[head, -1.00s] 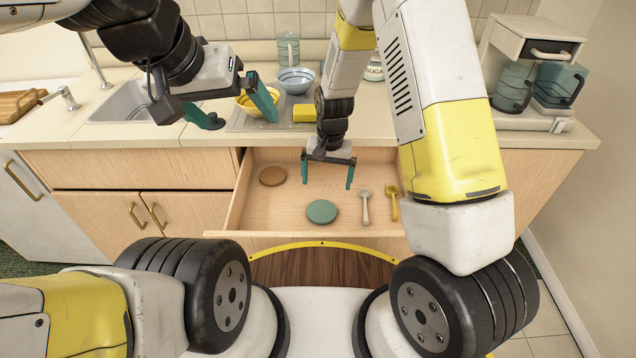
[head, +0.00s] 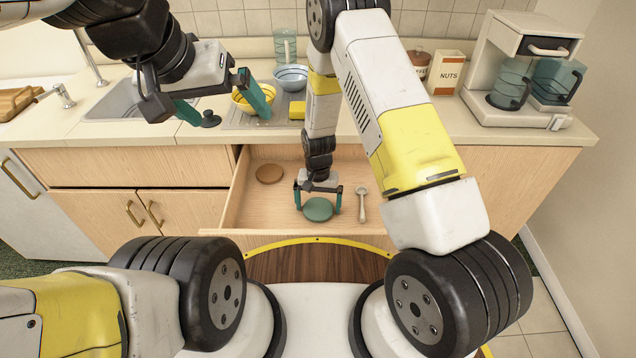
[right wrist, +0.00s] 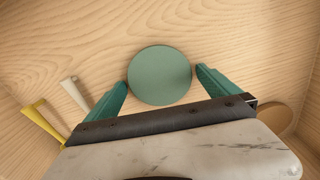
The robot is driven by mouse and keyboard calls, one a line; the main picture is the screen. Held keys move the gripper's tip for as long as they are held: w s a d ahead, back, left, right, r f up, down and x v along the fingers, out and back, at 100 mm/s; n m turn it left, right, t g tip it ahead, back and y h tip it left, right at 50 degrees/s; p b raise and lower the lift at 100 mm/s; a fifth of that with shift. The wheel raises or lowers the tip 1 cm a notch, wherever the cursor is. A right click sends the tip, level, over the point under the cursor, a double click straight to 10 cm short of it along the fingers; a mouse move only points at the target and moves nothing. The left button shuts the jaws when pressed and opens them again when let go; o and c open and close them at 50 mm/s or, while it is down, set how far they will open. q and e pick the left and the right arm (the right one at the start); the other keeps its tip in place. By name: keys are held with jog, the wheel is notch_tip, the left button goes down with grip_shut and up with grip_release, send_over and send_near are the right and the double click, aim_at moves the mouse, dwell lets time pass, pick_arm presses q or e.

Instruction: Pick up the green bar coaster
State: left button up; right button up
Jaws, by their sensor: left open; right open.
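The green bar coaster (head: 318,209) is a flat round disc lying in the open drawer. It also shows in the right wrist view (right wrist: 160,75). My right gripper (head: 318,207) is open and points down over the coaster. In the right wrist view its fingertips (right wrist: 163,78) stand on either side of the disc, with a small gap on the right; I cannot tell whether the left fingertip touches it. My left gripper (head: 228,106) is open and empty above the counter by the sink, far from the coaster.
The open drawer (head: 265,217) also holds a brown coaster (head: 270,174), a pale spoon (head: 361,205) and a yellow utensil (right wrist: 42,122). The drawer walls stand around them.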

jog(key=c, duration=1.2)
